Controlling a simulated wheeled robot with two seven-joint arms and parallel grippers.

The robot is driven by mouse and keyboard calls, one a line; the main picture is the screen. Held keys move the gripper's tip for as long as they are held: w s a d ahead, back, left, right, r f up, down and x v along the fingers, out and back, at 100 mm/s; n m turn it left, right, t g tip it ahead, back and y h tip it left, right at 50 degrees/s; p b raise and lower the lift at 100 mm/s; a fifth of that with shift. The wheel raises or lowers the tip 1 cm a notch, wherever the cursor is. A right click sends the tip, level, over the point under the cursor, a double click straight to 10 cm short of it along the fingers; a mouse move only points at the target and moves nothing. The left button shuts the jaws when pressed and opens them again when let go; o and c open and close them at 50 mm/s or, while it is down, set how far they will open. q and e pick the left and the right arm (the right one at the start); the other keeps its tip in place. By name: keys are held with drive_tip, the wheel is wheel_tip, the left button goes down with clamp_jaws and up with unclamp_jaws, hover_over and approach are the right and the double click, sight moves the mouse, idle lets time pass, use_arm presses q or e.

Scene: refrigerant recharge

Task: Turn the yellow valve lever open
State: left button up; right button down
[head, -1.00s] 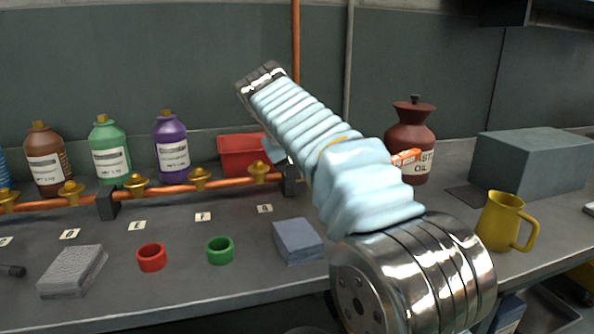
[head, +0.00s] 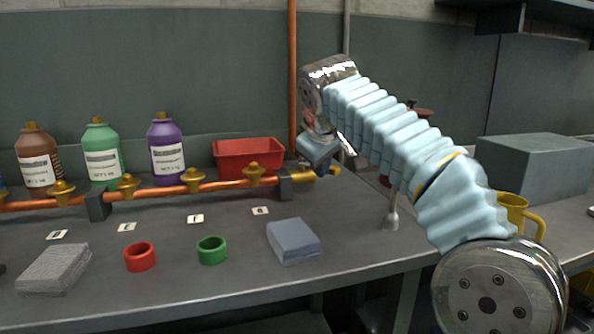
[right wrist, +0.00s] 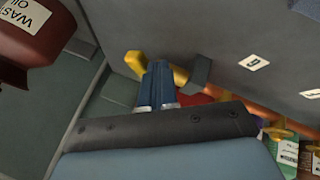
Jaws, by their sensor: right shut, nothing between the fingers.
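The yellow valve lever (head: 335,171) is at the right end of the copper pipe, partly hidden by my right gripper in the head view. The right wrist view shows its yellow bent end (right wrist: 135,62) beside my shut fingers (right wrist: 157,72). My right gripper (head: 322,163) is shut with nothing between its fingers and points down at the lever. The fingertips lie close against the lever; I cannot tell whether they touch. My left gripper is in neither view.
The copper pipe (head: 220,184) carries several brass valves. A red bin (head: 247,160) and bottles stand behind it. A blue-grey block (head: 293,241), green ring (head: 211,250) and red ring (head: 140,257) lie in front. The yellow mug (head: 533,222) and waste oil jug (right wrist: 40,30) are right.

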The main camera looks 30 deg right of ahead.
drive_tip(key=shift+d, duration=0.4)
idle(0.5)
